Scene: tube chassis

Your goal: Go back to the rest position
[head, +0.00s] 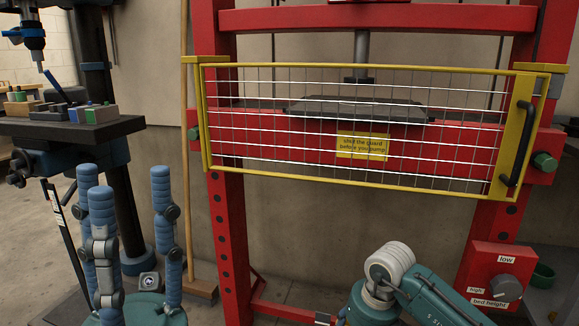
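My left gripper (125,182) is at the lower left of the head view. Its blue-padded fingers point up and stand apart, with nothing between them. It is in front of the drill-press stand and to the left of the red press, touching neither as far as I can see. My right arm (400,290) comes in at the bottom right, in front of the press's lower part. Its teal links and a pale rounded joint show, but no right gripper fingers can be seen.
A red press (375,20) has a yellow-framed mesh guard (360,178) across its front, with a black handle (515,145). A bed height knob (503,288) is at the lower right. A drill-press table (60,128) holds small blocks at left. A broom (188,130) leans beside the press.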

